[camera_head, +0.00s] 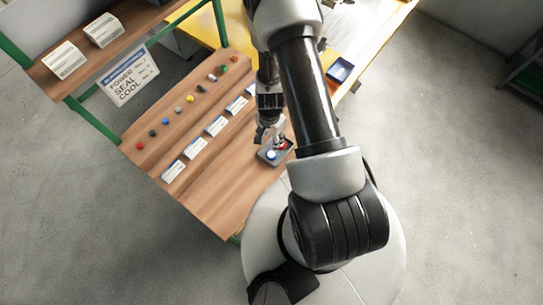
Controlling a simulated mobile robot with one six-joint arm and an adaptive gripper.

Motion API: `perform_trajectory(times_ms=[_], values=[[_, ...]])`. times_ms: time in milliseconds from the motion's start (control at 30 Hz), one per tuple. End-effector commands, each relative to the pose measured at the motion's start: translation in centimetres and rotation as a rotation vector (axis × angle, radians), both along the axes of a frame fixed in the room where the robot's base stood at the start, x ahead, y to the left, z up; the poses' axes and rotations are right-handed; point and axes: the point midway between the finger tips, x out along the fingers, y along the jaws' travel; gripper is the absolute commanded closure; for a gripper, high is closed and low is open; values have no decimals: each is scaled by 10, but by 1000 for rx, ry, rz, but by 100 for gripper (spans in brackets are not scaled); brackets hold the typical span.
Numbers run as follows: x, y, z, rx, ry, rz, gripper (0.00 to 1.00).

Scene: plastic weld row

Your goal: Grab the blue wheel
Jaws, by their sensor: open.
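A small blue round thing (271,155), perhaps the blue wheel, sits on the left part of a small dark tray or box (265,161) on the wooden bench. A red part (287,144) shows on the same tray, to its right. My gripper (272,142) points down just above the tray, very close to the blue thing. It is open; whether a finger touches anything is too small to tell. My arm and gripper hide part of the tray. Another small blue piece (166,121) lies in the row of coloured pieces at the bench's left.
The wooden bench (215,190) carries a line of white label cards (194,148) and several small coloured pieces. A shelf with cards and a hanging sign (131,75) stands upper left. A yellow table (383,30) lies behind my arm. The bench's front part is clear.

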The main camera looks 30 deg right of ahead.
Motion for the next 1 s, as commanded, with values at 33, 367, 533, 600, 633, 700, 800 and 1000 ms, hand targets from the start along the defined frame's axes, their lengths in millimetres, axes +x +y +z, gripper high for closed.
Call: perform_trajectory(times_ms=[33, 367, 533, 600, 633, 700, 800, 1000], values=[[0, 0, -14, 0, 0, 1, 57], [0, 0, -59, 0, 0, 1, 57], [0, 0, -79, 0, 0, 1, 57], [0, 0, -82, 0, 0, 1, 57], [0, 0, -82, 0, 0, 1, 57], [0, 0, -83, 0, 0, 1, 57], [0, 1, -86, 0, 0, 1, 57], [-2, 2, -106, 0, 0, 1, 57]])
